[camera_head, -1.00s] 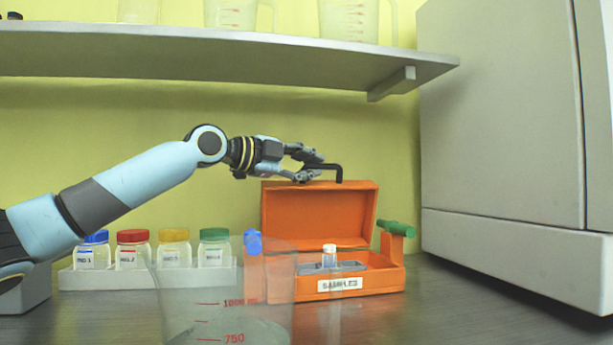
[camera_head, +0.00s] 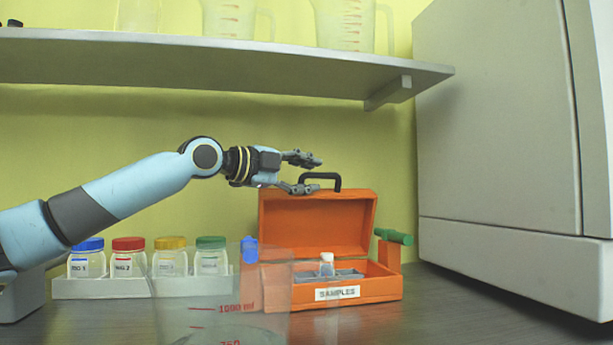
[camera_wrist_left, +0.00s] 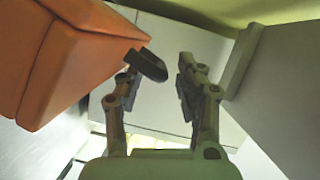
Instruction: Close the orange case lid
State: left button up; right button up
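The orange case (camera_head: 372,288) with a "SAMPLES" label stands on the counter. Its lid (camera_head: 315,226) is open and stands upright at the back, with a black handle (camera_head: 336,181) on its top edge. My left gripper (camera_head: 320,174) is open at the handle, its upper finger above it and its lower finger near the lid's top edge. In the left wrist view the lid (camera_wrist_left: 65,55) fills the upper left, and the dark handle (camera_wrist_left: 148,64) reaches toward the space between the open fingers (camera_wrist_left: 158,92). Contact cannot be told. My right gripper is out of view.
A clear beaker (camera_head: 215,305) stands in front, overlapping the case's left side. A white rack (camera_head: 100,288) of jars with coloured caps is to the left. A shelf (camera_head: 220,62) hangs above the arm. A large grey cabinet (camera_head: 500,140) stands at right.

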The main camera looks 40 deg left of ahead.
pick_arm(q)
jog(key=shift+r, duration=5.05)
jog(key=shift+f, duration=0.1)
